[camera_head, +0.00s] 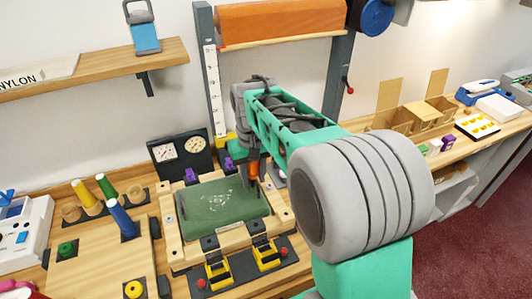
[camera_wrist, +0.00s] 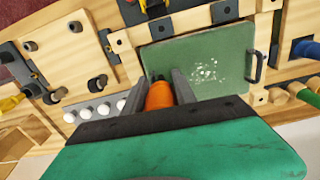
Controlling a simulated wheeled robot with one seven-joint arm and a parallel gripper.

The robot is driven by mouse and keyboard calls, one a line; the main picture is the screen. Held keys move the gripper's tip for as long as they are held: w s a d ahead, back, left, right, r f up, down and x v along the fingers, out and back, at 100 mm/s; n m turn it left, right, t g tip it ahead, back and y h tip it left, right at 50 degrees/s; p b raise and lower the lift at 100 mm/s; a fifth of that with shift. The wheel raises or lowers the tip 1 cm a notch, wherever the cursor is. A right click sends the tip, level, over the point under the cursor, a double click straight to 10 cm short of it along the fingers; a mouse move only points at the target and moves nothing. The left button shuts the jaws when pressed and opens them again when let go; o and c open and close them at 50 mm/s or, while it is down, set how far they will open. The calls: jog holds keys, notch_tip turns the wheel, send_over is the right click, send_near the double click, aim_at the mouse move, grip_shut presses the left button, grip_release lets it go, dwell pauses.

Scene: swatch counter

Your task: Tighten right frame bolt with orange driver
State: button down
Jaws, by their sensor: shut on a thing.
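The orange driver (camera_head: 253,169) is held upright in my gripper (camera_head: 251,180), over the right part of the green panel. In the wrist view, my gripper (camera_wrist: 161,88) has its two grey fingers on either side of the orange driver handle (camera_wrist: 160,96). The green panel (camera_head: 212,211) lies inside a light wooden frame (camera_head: 176,237); the panel also shows in the wrist view (camera_wrist: 222,62). I cannot make out the right frame bolt, and whether the driver tip touches anything cannot be told.
Yellow-and-black clamps (camera_head: 217,273) with red knobs stand along the frame's front. Purple clamps (camera_head: 190,175) are at its back. A gauge box (camera_head: 181,152) stands behind. A pegboard (camera_head: 90,262) with coloured handles is at left. Small cardboard boxes (camera_head: 420,112) stand at right.

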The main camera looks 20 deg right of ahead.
jog(key=w+d+f, duration=0.2)
jog(key=w+d, duration=0.3)
jog(key=d, duration=0.2)
jog(key=b, duration=0.4)
send_over(270, 188)
jog(key=shift+m, duration=0.4)
notch_tip(270, 188, down, 5)
jog(key=shift+w+r, duration=0.1)
jog(key=shift+f, duration=0.75)
jog(key=shift+f, duration=0.2)
jog(key=shift+f, duration=0.35)
jog(key=shift+f+b, duration=0.3)
dwell(0.4)
